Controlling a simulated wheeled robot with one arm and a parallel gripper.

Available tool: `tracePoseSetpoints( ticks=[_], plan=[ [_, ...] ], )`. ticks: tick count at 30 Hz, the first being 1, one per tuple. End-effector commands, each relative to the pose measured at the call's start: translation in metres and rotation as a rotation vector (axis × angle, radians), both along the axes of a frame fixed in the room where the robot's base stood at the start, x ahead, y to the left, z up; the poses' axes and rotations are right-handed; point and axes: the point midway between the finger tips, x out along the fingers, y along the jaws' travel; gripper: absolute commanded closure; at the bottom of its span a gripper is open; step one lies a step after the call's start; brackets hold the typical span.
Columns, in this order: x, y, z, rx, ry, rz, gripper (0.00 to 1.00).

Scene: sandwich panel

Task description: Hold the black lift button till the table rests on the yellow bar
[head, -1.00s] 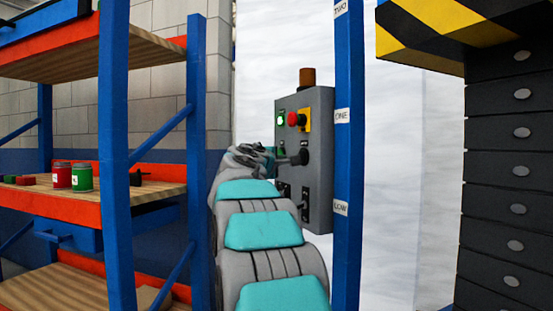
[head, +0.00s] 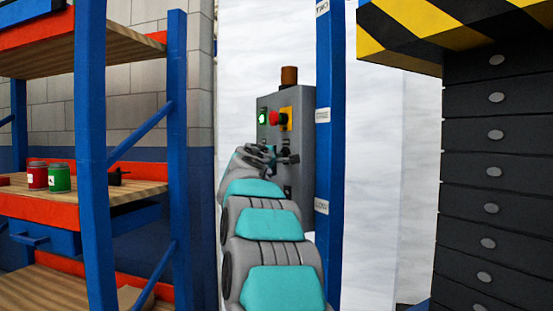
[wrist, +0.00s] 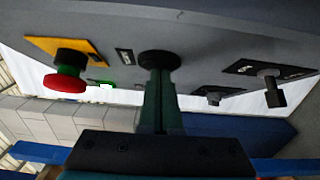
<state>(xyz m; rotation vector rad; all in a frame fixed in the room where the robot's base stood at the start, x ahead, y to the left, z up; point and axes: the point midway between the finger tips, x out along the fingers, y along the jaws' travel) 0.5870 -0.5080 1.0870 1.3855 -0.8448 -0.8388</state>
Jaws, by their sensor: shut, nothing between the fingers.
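My gripper also shows at the panel in the head view (head: 288,158). The lift table (head: 415,28), with a black and yellow striped edge, is raised on black bellows (head: 490,170) at right. The yellow bar is not visible.
A red stop button (wrist: 66,75) on a yellow plate and a dark switch (wrist: 272,88) flank the black button. A green lamp (head: 262,117) is lit. A blue post (head: 323,170) carries height labels. Shelving (head: 97,150) with red and green cans stands left.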

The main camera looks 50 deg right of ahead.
Motion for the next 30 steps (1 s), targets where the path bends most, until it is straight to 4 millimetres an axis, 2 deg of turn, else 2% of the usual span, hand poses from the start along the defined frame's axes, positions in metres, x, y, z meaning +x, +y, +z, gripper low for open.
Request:
tracePoseSetpoints(
  ticks=[5,30],
  plan=[
    [-0.005,-0.014,0.001,0.000,-0.001,-0.003,1.00],
    [-0.010,-0.019,-0.001,0.004,0.000,-0.014,1.00]
  ],
)
